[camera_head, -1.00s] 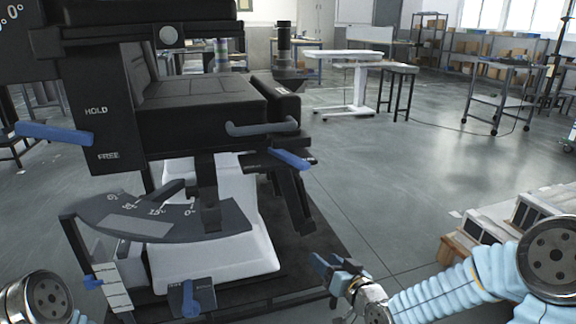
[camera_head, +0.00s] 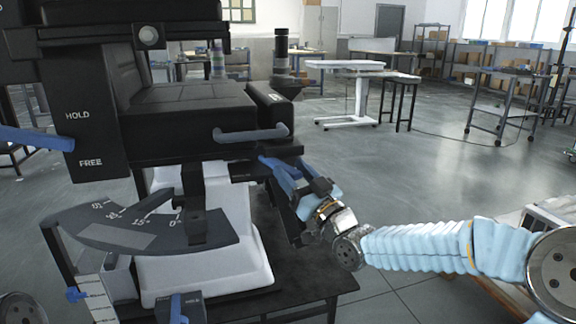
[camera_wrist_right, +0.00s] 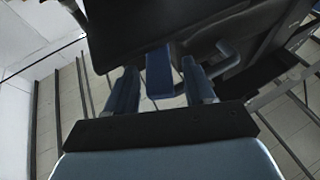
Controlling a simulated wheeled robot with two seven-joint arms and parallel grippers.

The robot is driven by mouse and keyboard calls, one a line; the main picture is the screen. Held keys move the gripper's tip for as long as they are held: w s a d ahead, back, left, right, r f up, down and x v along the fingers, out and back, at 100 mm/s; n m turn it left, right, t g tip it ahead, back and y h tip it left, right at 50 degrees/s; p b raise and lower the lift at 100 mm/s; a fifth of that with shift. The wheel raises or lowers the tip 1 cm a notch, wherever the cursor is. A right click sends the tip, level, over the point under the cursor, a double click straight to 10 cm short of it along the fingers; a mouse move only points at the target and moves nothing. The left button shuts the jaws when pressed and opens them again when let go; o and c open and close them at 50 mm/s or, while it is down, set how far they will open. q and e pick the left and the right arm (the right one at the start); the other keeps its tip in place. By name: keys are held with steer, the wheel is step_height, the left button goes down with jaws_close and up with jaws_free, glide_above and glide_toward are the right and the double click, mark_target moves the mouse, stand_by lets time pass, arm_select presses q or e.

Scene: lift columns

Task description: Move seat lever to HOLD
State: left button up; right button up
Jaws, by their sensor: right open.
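A blue lever (camera_head: 276,164) sticks out below the front right of the black seat (camera_head: 178,115). My right gripper (camera_head: 291,176) is at this lever with its jaws open. In the right wrist view, the blue lever (camera_wrist_right: 159,72) lies between the two fingers, with gaps visible on both sides. My left gripper is out of view.
A curved grey handle (camera_head: 250,134) is just above the lever. An angle scale plate (camera_head: 120,232) and smaller blue levers are lower left. A dark table (camera_head: 290,275) carries the rig. Open floor lies to the right.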

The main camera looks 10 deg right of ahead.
steer(key=shift+x, duration=1.1)
steer(key=shift+c, duration=0.2)
steer(key=shift+f, duration=0.1)
jaws_close()
